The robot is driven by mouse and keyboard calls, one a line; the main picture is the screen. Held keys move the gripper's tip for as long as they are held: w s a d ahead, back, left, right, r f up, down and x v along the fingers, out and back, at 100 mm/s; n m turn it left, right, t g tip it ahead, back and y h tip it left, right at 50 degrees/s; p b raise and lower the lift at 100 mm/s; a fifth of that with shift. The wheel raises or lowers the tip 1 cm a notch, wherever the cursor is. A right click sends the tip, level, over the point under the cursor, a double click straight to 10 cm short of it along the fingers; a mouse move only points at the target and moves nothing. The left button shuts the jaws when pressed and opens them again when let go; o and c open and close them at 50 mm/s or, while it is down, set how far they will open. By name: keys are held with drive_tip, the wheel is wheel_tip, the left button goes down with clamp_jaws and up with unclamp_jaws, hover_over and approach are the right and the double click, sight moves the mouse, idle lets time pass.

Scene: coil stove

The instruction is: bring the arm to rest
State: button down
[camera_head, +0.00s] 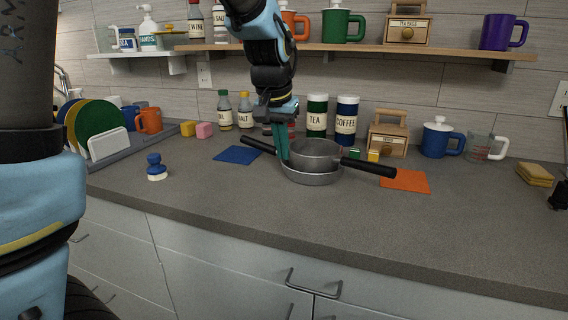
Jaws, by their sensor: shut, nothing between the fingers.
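My gripper (281,145) points straight down at the left side of a grey saucepan (316,155). Its teal fingers are together with nothing between them. The fingertips are close to the saucepan's rim; I cannot tell whether they touch it. The saucepan sits in a grey frying pan (311,179) on the counter. One black handle points right and another points to the back left. My arm comes down from the top of the picture, in front of the wall shelf.
The wall shelf (340,47) with mugs and bottles is close to my arm. Tea and coffee canisters (346,121) stand behind the pans. A dish rack (117,155) is at the left. A blue cloth (237,155) and an orange cloth (405,181) lie flat. The front counter is clear.

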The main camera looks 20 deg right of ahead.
drive_tip(key=a+f+n, duration=0.1)
drive_tip(key=a+f, duration=0.1)
drive_tip(key=a, duration=0.4)
drive_tip(key=w+a+f+n+y, duration=0.1)
drive_tip(key=a, duration=0.5)
drive_tip(key=a+f+n, duration=0.2)
drive_tip(key=a, duration=0.4)
drive_tip(key=shift+w+a+f, duration=0.1)
drive_tip(key=shift+w+f, duration=0.25)
drive_tip(key=shift+w, duration=0.05)
drive_tip(key=s+a+f+n, duration=0.2)
drive_tip(key=s+a, duration=0.1)
drive_tip(key=a, duration=0.3)
drive_tip(key=s+a+f+n+y, duration=0.1)
drive_tip(key=s+a+f, duration=0.1)
drive_tip(key=a, duration=0.5)
drive_tip(key=shift+s+f+n+g, duration=0.4)
